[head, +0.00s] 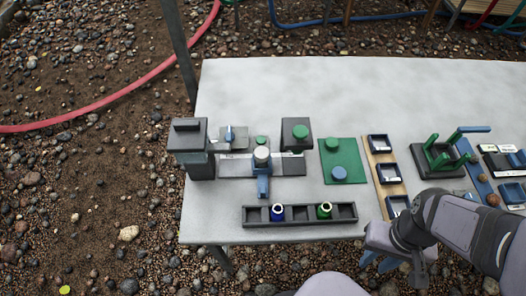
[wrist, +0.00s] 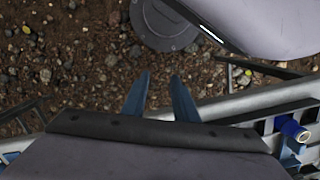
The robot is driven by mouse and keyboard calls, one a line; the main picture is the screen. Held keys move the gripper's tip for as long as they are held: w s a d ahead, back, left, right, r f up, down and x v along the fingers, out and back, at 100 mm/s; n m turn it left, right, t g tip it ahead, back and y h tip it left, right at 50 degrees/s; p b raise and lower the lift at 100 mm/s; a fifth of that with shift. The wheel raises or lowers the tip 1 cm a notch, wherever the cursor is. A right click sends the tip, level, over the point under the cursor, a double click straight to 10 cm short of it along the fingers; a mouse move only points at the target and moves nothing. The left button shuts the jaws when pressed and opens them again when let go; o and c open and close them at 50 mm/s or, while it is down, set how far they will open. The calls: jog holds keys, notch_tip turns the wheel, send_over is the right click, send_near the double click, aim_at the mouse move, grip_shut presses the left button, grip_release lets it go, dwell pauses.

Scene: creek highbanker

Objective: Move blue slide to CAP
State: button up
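A blue piece that looks like the slide (head: 262,185) sits at the front of a dark grey base (head: 293,166), below a cream round knob (head: 261,156). Pale label strips run along that base, but I cannot read CAP on them. My gripper (head: 377,262) is at the table's front edge, well to the right of the blue piece. In the wrist view, its two blue fingers (wrist: 160,82) are apart with nothing between them, over the gravel.
A dark rack (head: 300,213) holds a blue vial (head: 277,212) and a green vial (head: 324,210) in front of the base. A green plate (head: 357,153) and a wooden strip with dark trays (head: 389,182) stand to the right. The table's back half (head: 330,85) is clear.

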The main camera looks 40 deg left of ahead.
aim_at(263, 188)
jog(key=s+a+r+n+p, duration=0.2)
jog(key=a+p, duration=0.2)
jog(key=a, duration=0.4)
jog(key=s+a+r+n+p, duration=0.2)
jog(key=a+r+n+p, duration=0.1)
jog(key=a, duration=0.5)
jog(key=s+a+r+n+h+p, duration=0.1)
jog(key=s+a+r+n+p, duration=0.1)
jog(key=a+p, duration=0.3)
jog(key=shift+s+a+r+n+t, duration=0.15)
jog(key=shift+a+r, duration=0.1)
jog(key=shift+a, duration=0.35)
jog(key=shift+s+a+r+n+t, duration=0.1)
jog(key=shift+a+r+n, duration=0.15)
jog(key=shift+a, duration=0.4)
jog(key=shift+s+a+r+n+t, duration=0.1)
jog(key=shift+a+r, duration=0.15)
jog(key=shift+a, duration=0.35)
jog(key=w+a+r+m+y, duration=0.1)
jog(key=w+a+r+m, duration=0.1)
jog(key=a, duration=0.4)
jog(key=shift+w+a+r+m+y, duration=0.3)
jog(key=shift+r+m, duration=0.25)
jog(key=shift+m, duration=0.35)
jog(key=shift+f+t, duration=0.2)
jog(key=shift+t, duration=0.05)
